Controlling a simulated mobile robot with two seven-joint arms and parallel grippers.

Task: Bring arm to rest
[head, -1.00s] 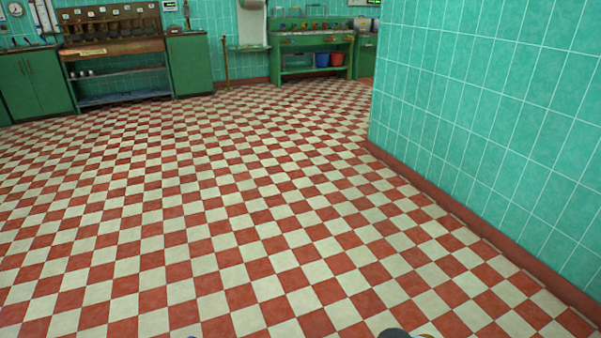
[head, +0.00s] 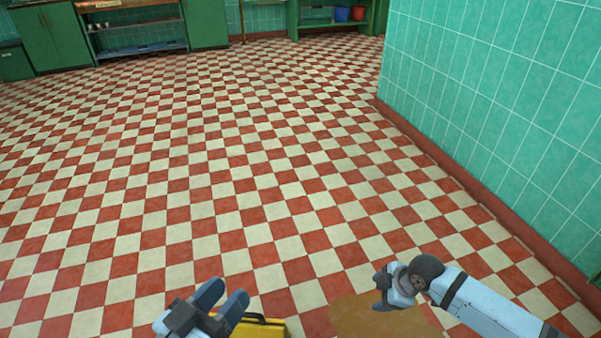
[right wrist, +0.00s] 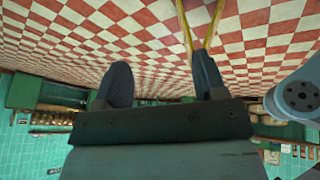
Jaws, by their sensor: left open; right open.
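My left gripper (head: 226,291) shows at the bottom of the head view, its two dark blue-grey fingers apart with nothing between them. My right arm (head: 488,306) comes in from the lower right of the head view, bent at a dark joint. My right gripper (right wrist: 162,78) shows in the right wrist view with its two dark fingers wide apart and empty. That view is upside down, with the checkered floor at the top. Neither gripper touches anything that I can see.
A yellow item with a dark handle (head: 262,324) is partly cut off beside my left gripper. A flat brown patch (head: 375,317) lies near my right arm. A green tiled wall (head: 500,110) runs along the right. The checkered floor (head: 180,150) ahead is clear to the green cabinets (head: 55,38).

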